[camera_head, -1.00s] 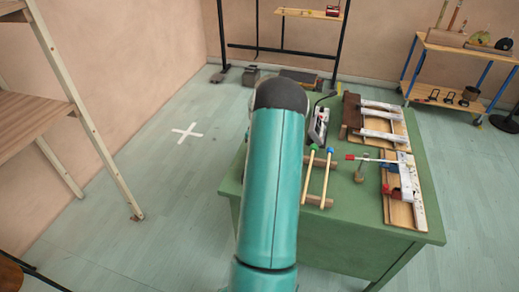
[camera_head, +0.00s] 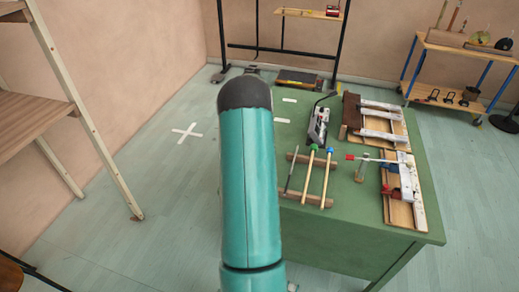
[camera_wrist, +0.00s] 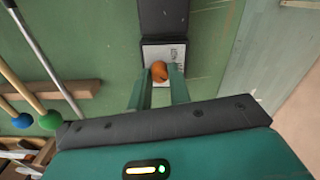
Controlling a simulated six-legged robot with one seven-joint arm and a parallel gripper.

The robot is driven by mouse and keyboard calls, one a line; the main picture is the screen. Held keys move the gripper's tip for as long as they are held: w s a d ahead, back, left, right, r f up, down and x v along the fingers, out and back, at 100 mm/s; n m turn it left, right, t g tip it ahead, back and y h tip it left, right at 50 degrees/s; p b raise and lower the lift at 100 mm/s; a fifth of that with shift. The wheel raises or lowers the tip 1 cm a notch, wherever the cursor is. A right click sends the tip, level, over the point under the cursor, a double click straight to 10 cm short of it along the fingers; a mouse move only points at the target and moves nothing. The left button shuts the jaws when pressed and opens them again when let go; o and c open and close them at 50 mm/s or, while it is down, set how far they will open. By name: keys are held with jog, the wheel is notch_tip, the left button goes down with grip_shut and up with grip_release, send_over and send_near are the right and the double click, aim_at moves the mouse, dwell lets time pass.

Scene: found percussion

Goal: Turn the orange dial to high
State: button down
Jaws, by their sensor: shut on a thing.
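The orange dial (camera_wrist: 159,71) sits on a small white panel (camera_wrist: 178,50) with printed marks, at the end of a dark box (camera_wrist: 163,15) in the wrist view. My gripper (camera_wrist: 159,76) is shut on the dial, with one finger on each side of it. The marks are too small to read, so the dial's setting cannot be told. In the head view my teal arm covers the dial and the gripper.
The green table (camera_head: 350,222) carries mallets with blue and green heads (camera_head: 314,147) on wooden bars, a grey device (camera_head: 318,125) with a cable and wooden rigs (camera_head: 403,190) on the right. A wooden shelf (camera_head: 40,125) stands left. Open floor (camera_head: 130,230) lies between.

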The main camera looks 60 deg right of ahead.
jog(key=shift+m, duration=1.1)
jog(key=c, duration=1.3)
grip_release()
jog(key=shift+r, duration=0.1)
notch_tip(320, 180, up, 14)
